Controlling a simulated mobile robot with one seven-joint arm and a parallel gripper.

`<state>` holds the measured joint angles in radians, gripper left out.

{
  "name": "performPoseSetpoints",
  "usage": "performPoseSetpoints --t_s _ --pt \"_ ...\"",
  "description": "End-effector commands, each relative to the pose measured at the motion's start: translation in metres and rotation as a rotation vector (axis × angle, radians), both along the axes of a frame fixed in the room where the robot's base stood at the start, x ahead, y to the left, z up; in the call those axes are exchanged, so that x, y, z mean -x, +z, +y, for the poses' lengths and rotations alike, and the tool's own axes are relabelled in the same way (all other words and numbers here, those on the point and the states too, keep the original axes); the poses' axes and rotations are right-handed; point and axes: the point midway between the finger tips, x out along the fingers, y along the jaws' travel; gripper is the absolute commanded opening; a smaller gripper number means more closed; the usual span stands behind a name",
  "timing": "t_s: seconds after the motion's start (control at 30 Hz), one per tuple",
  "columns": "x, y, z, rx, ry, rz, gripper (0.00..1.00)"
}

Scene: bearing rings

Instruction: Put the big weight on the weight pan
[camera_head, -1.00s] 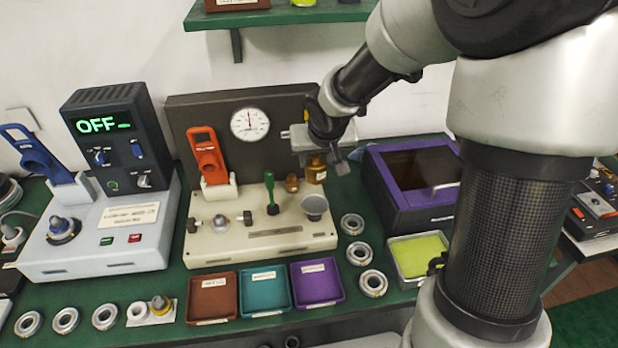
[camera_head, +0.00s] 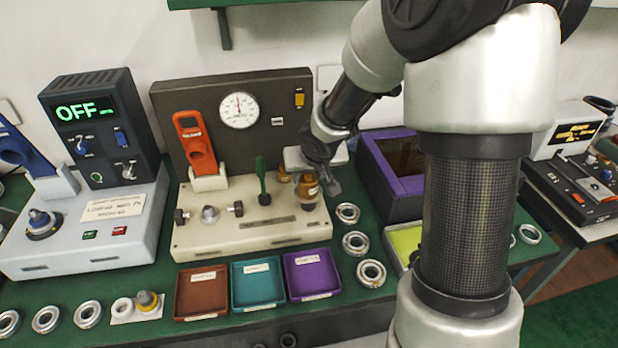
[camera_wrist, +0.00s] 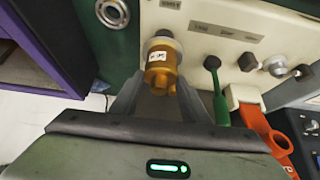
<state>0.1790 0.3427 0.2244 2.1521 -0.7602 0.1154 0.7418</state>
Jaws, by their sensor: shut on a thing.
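The big weight (camera_head: 307,188) is a brass-coloured cylinder with a narrower top. My gripper (camera_head: 318,178) is shut on it. In the wrist view the big weight (camera_wrist: 158,74) shows between the two fingers of my gripper (camera_wrist: 160,86), with a small white label on its side. The weight is at the grey weight pan (camera_head: 309,206), on the right of the cream tester base. The weight and gripper hide most of the pan. I cannot tell whether the weight touches it. A smaller brass weight (camera_head: 283,176) stands just left of the big one.
A green-handled lever (camera_head: 263,182) rises from the cream base (camera_head: 215,238), left of the pan. The dark panel with the dial (camera_head: 238,110) stands behind. A purple box (camera_head: 373,180) is to the right. Bearing rings (camera_head: 355,243) and three coloured trays (camera_head: 313,272) lie in front.

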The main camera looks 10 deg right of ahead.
Motion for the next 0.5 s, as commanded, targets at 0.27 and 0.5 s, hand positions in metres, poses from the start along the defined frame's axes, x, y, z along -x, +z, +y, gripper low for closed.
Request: performPoseSetpoints --t_s 0.27,0.5 --pt "-0.0022 0.0014 0.0002 -0.001 0.001 -0.007 0.0" --pt "-0.0005 -0.0002 -0.0001 -0.001 -0.001 -0.002 0.6"
